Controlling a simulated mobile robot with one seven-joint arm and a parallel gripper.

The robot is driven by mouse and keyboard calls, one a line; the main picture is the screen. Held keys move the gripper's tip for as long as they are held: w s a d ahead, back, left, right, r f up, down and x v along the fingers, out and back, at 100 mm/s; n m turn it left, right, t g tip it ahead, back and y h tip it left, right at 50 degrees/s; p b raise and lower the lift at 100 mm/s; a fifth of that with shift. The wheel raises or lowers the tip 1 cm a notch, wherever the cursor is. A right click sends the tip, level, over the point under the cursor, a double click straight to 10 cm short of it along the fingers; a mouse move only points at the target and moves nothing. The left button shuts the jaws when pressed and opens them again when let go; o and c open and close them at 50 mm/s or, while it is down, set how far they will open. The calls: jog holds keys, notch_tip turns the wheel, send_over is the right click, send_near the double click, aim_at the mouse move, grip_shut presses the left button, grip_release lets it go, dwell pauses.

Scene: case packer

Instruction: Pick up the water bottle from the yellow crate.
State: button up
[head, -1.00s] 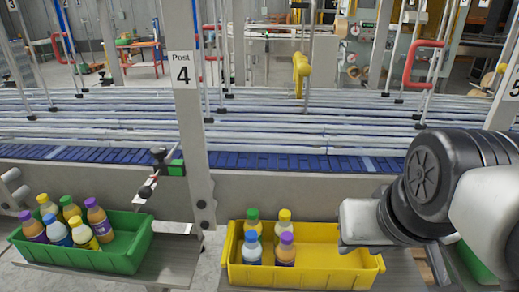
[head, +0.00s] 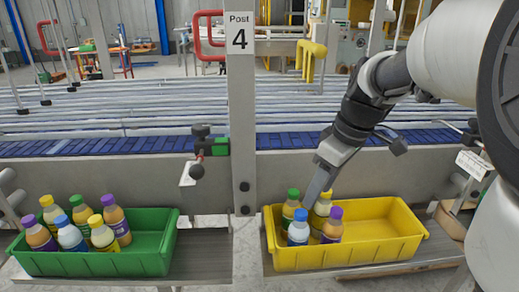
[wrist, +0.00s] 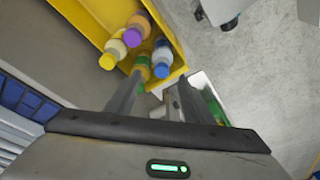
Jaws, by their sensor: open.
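The yellow crate (head: 385,252) stands at the right on a shelf and holds several bottles at its left end. My gripper (head: 312,200) is open and points down among the bottles. In the wrist view its fingers (wrist: 155,92) reach toward the green-capped bottle. Contact cannot be told.
A green crate (head: 120,262) with several bottles stands at the left. The grey post (head: 242,150) marked 4 rises between the crates. A roller conveyor (head: 110,125) runs behind. The right part of the yellow crate is empty.

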aim_at(307, 214)
jog(key=x, duration=0.5)
jog(key=b+x, duration=0.1)
jog(key=x, duration=0.5)
jog(key=shift+s+a+f, duration=0.1)
jog(key=shift+s, duration=0.1)
jog(key=x, duration=0.5)
jog(key=shift+s+f+b, duration=0.1)
jog(key=shift+s+b, duration=0.1)
jog(key=shift+b, duration=0.1)
jog(key=c, duration=0.8)
jog(key=shift+c, duration=0.5)
jog(key=shift+r, duration=0.2)
